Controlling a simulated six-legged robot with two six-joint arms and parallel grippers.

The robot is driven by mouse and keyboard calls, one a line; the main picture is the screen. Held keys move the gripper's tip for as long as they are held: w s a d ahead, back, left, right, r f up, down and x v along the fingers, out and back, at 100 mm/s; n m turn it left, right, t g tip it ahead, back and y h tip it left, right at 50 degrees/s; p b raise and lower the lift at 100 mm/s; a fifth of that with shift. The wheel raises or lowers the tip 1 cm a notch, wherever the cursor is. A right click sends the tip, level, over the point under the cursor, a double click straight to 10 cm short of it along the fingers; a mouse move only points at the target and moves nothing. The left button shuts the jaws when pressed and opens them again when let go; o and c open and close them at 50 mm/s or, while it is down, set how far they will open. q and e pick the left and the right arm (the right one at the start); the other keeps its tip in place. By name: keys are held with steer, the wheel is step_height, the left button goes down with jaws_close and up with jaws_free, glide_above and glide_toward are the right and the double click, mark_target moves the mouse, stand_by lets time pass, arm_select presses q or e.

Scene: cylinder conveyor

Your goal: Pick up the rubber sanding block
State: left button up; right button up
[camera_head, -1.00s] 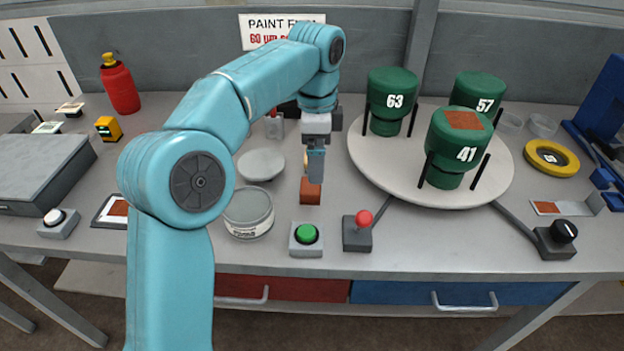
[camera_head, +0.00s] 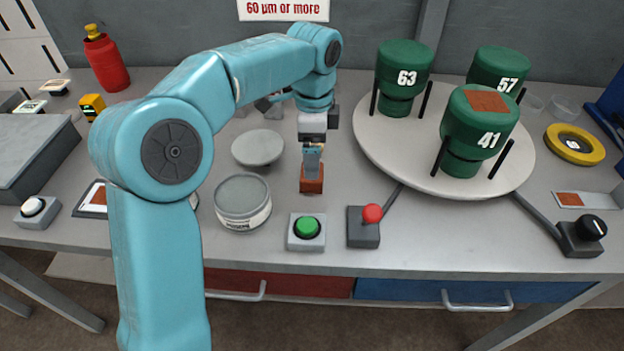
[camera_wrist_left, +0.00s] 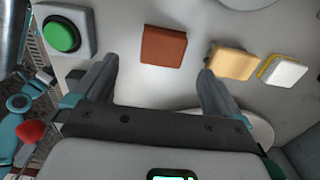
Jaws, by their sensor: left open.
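A reddish-brown block (camera_head: 312,185), which looks like the rubber sanding block, lies on the grey bench behind the green button. My left gripper (camera_head: 313,160) is above it, fingers pointing down, and partly covers it in the head view. In the left wrist view the brown block (camera_wrist_left: 163,46) shows beyond and between the open, empty fingers of my left gripper (camera_wrist_left: 158,72). A tan block (camera_wrist_left: 232,60) and a white-and-yellow block (camera_wrist_left: 283,70) lie beside it there. Whether the fingertips reach down to the brown block's height is unclear. My right gripper is not in view.
The green button (camera_head: 306,228) and a red-knobbed joystick (camera_head: 370,218) stand in front. A grey tin (camera_head: 242,205) and a pale round dish (camera_head: 258,148) are to the left. The turntable (camera_head: 400,160) with green cylinders is to the right.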

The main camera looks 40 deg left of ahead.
mark_target(306, 186)
arm_select(q)
steer(key=f, duration=0.2)
steer(key=f+b, duration=0.1)
steer(key=f, duration=0.4)
steer(key=shift+w+a, duration=0.1)
steer(key=shift+a, duration=0.15)
steer(key=c, duration=1.2)
